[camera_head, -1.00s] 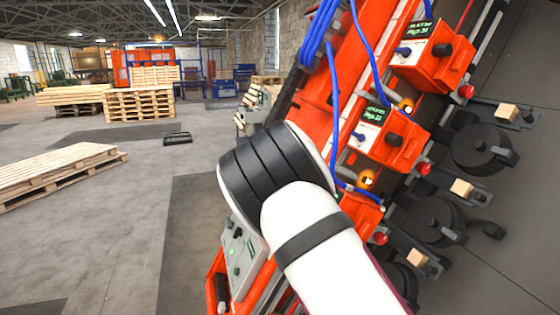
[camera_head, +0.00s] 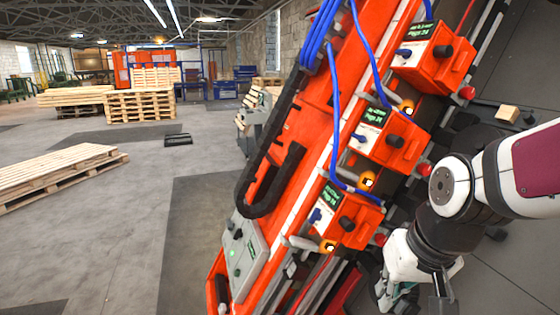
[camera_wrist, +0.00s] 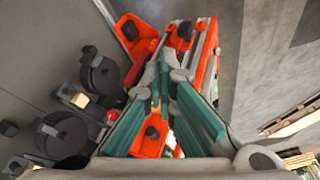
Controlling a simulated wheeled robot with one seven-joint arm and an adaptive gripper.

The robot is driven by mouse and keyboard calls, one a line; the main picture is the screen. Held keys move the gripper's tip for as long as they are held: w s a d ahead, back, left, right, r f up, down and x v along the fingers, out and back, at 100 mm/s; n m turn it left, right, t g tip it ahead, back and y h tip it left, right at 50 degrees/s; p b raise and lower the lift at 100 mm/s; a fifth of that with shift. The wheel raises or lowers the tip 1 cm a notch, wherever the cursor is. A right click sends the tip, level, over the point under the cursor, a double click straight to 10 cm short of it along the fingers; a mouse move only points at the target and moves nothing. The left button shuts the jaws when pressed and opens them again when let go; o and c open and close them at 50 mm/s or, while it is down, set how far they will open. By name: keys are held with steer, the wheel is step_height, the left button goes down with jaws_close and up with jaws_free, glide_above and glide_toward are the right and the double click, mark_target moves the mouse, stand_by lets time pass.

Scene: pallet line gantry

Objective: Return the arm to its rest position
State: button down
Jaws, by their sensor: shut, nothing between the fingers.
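My gripper (camera_head: 414,298) hangs at the lower right of the head view, partly cut off by the bottom edge, with my bent arm above it. It is shut and empty, beside the orange gantry (camera_head: 300,130). In the wrist view the teal fingers of my gripper (camera_wrist: 165,78) lean towards each other, with parts of the gantry showing behind them. No object is held.
Orange control boxes (camera_head: 438,58) with small screens and blue cables line the gantry. Black round parts (camera_wrist: 100,75) and small wooden blocks (camera_head: 507,113) sit along its side. Pallets (camera_head: 55,175) lie on the open floor at left.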

steer(key=s+d+r+h, duration=0.1)
steer(key=s+r, duration=0.5)
steer(key=s, duration=0.6)
steer(key=shift+s+d+r+t, duration=0.15)
steer(key=shift+s+d+t, duration=0.05)
steer(key=shift+d+t, duration=0.15)
